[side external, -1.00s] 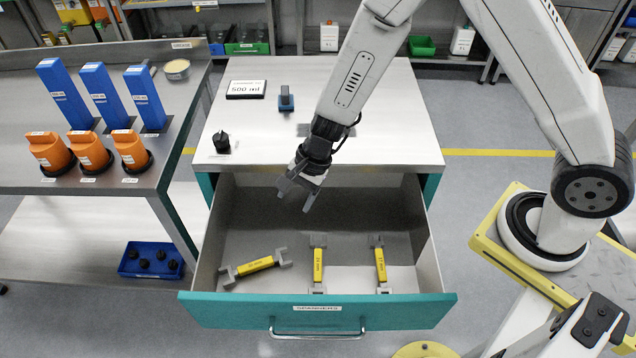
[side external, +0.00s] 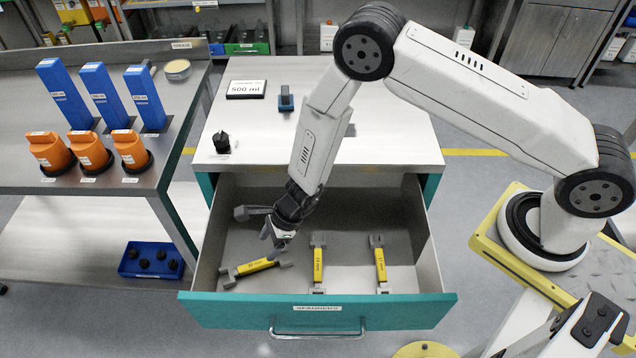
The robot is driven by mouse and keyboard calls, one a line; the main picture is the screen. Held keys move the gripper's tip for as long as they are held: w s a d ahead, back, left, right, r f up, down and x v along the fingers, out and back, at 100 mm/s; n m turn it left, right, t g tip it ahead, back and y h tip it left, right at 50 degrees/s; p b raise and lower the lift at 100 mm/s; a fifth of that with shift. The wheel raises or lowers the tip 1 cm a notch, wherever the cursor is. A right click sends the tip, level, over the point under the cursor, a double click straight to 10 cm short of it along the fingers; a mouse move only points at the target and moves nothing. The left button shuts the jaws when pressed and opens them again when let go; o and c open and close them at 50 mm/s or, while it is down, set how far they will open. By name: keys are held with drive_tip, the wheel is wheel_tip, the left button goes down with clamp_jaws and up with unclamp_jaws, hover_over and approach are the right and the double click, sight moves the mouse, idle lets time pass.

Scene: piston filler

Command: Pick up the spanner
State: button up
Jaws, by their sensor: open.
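Three spanners with yellow handles and grey jaws lie in the open drawer (side external: 318,312). The left spanner (side external: 255,266) lies slanted, and the middle spanner (side external: 318,265) and right spanner (side external: 380,264) lie roughly front to back. The handles carry size labels too small to read surely. My gripper (side external: 255,226) is open and empty inside the drawer space, its fingers spread just above and behind the left spanner in the picture. One finger comes close to that spanner's right end; I cannot tell the exact gap.
The drawer's walls and teal front surround the spanners. On the cabinet top (side external: 385,120) are a 500 ml display (side external: 246,89), a black knob (side external: 221,142) and a small blue part (side external: 286,99). A left bench holds blue blocks (side external: 103,96) and orange parts (side external: 89,154).

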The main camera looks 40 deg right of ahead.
sight(255, 263)
drive_tip(key=shift+x, duration=1.25)
drive_tip(key=shift+x, duration=2.55)
drive_tip(key=shift+a, duration=0.1)
clamp_jaws()
